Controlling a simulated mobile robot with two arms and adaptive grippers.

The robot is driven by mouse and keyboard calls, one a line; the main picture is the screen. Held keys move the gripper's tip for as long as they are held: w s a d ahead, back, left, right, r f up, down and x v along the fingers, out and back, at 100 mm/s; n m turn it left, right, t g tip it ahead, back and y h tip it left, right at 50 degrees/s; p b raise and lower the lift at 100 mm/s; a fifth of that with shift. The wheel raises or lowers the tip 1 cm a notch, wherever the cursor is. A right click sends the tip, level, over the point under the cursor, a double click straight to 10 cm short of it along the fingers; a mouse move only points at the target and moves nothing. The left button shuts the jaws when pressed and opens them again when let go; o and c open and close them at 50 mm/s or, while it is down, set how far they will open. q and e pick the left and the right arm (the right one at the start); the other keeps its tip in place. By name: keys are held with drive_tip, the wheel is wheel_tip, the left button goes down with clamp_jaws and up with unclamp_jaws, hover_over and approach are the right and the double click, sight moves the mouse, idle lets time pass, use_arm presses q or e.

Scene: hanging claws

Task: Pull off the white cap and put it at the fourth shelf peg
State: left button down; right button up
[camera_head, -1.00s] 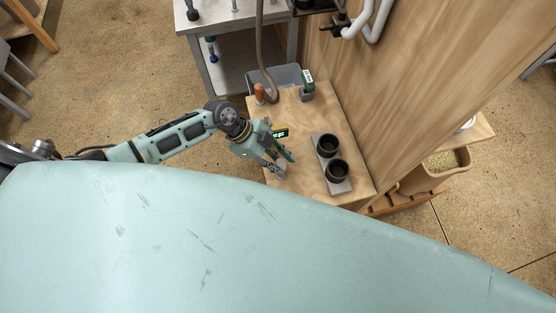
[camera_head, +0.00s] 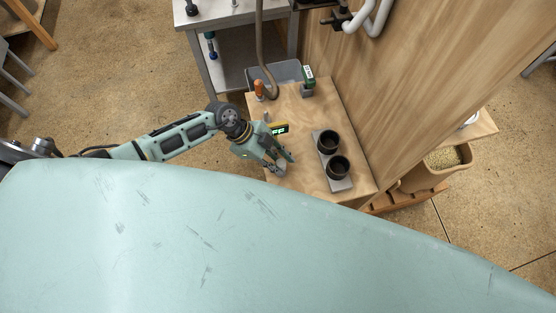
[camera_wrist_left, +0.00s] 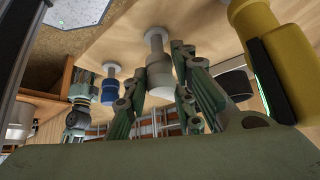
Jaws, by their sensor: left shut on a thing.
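My left gripper (camera_head: 283,165) reaches down at the front left part of the wooden board. It is shut on the white cap, a small pale cylinder (camera_wrist_left: 158,78), which sits between the two fingers (camera_wrist_left: 168,65) in the left wrist view. A narrower pale stem joins the cap to a round base on the wooden surface. In the head view the cap is mostly hidden by the fingers. I cannot make out which peg is the fourth shelf peg. My right gripper is not in view.
Two black cups (camera_head: 338,167) stand on a grey plate right of the gripper. An orange-topped item (camera_head: 259,88), a green item (camera_head: 308,77) and a lit display (camera_head: 279,129) are nearby. The left wrist view shows a blue piece (camera_wrist_left: 109,91) and a yellow body (camera_wrist_left: 270,55). A wooden wall (camera_head: 400,90) rises at right.

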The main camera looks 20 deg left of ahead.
use_arm(q)
drive_tip(key=shift+f, duration=0.45)
drive_tip(key=c, duration=1.4)
unclamp_jaws()
drive_tip(key=shift+r, duration=0.1)
drive_tip(key=shift+a+r, duration=0.25)
drive_tip(key=a, duration=1.2)
drive_tip(key=shift+s+a+r, duration=0.1)
drive_tip(key=shift+s+r, duration=0.1)
drive_tip(key=shift+s, duration=0.1)
